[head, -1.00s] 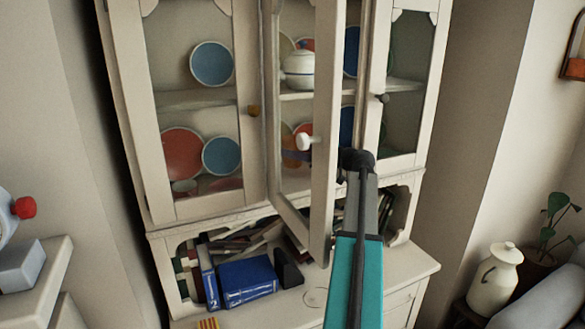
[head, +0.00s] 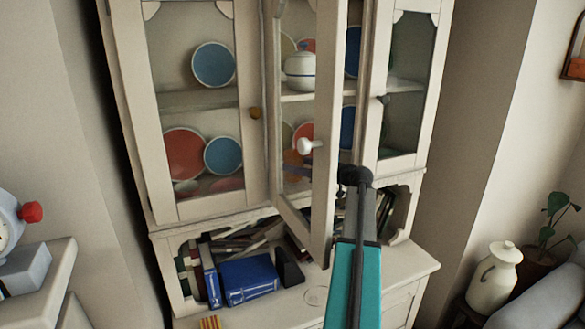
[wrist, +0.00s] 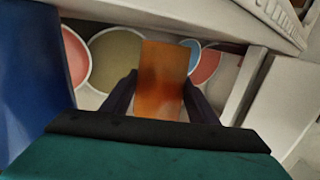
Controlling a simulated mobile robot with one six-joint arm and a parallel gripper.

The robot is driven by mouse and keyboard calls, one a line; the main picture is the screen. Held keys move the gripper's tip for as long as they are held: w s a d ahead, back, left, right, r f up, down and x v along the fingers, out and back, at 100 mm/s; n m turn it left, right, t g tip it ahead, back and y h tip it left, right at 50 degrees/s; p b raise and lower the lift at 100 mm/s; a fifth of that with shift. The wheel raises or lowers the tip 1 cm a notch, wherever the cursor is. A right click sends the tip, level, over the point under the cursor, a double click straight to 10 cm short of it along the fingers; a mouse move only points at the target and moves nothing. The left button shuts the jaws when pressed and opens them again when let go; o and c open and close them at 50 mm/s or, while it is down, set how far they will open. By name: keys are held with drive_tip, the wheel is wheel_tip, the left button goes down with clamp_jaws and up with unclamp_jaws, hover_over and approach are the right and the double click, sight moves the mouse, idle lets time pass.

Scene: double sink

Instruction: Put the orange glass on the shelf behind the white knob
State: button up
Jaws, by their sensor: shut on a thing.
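The orange glass (wrist: 163,72) is held between the two dark fingers of my gripper (wrist: 160,92) in the wrist view. In the head view the orange glass (head: 292,157) shows faintly through the pane of the open middle cabinet door, and its base is hard to make out. The white knob (head: 306,146) is on that door, which stands swung outward. My gripper (head: 296,172) reaches in behind the door, partly hidden by its frame. The lower shelf inside holds plates. I cannot tell whether the glass touches the shelf.
The open door (head: 322,130) stands close to the left of my arm. A blue plate (head: 347,127) is close by inside; a red plate (head: 303,135) stands behind the glass. A white pot (head: 300,70) is on the shelf above. Blue books (head: 248,278) lie below.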

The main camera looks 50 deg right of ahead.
drive_tip(key=shift+f, duration=0.7)
drive_tip(key=shift+f, duration=0.15)
drive_tip(key=o, duration=1.2)
drive_tip(key=shift+s+d+b, duration=0.15)
drive_tip(key=shift+s+b, duration=0.15)
drive_tip(key=shift+s, duration=0.4)
drive_tip(key=b+v, duration=0.4)
drive_tip(key=v, duration=0.6)
drive_tip(key=shift+s, duration=0.3)
drive_tip(key=shift+s, duration=0.1)
